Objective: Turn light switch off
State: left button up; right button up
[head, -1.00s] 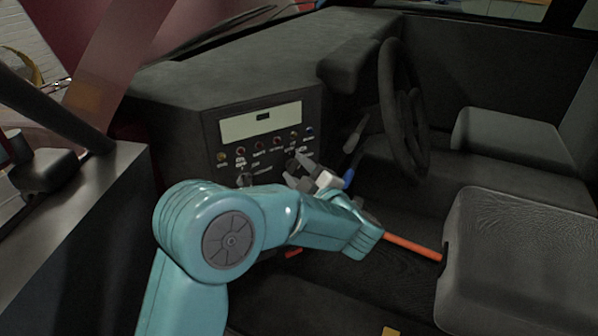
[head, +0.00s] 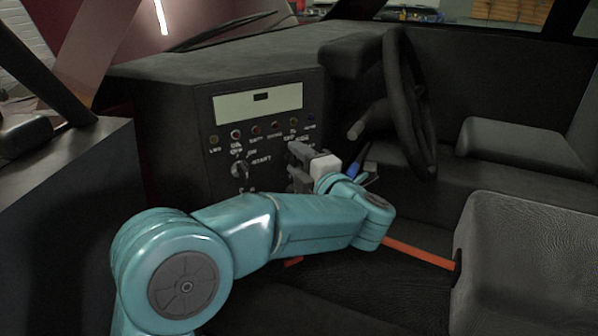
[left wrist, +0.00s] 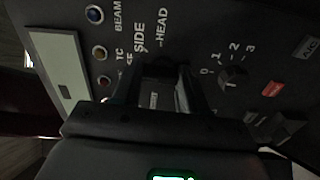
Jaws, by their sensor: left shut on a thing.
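The dashboard panel (head: 210,180) faces me in the head view. My left gripper (head: 297,167) is at the right part of this panel, below the row of small lamps. In the left wrist view, my left gripper (left wrist: 163,85) is shut on a dark switch knob, the light switch (left wrist: 160,69), by the labels SIDE and HEAD. The fingers hide most of the knob, so its exact angle cannot be told. In the head view the gripper covers it. My right gripper is not in view.
A rotary knob (left wrist: 233,77) marked 0 to 3 is close beside the fingers. The START knob (head: 240,170) is left of the gripper. The steering wheel (head: 405,100), an orange lever (head: 420,254) and a seat (head: 525,260) are to the right.

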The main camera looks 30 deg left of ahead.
pick_arm(q)
jog(key=shift+n+b, duration=0.3)
jog(key=shift+n, duration=0.1)
jog(key=o, duration=1.1)
jog(key=shift+c, duration=0.2)
jog(key=shift+d, duration=0.1)
jog(key=p+v, duration=0.2)
jog(key=v, duration=1.4)
jog(key=shift+d, duration=0.15)
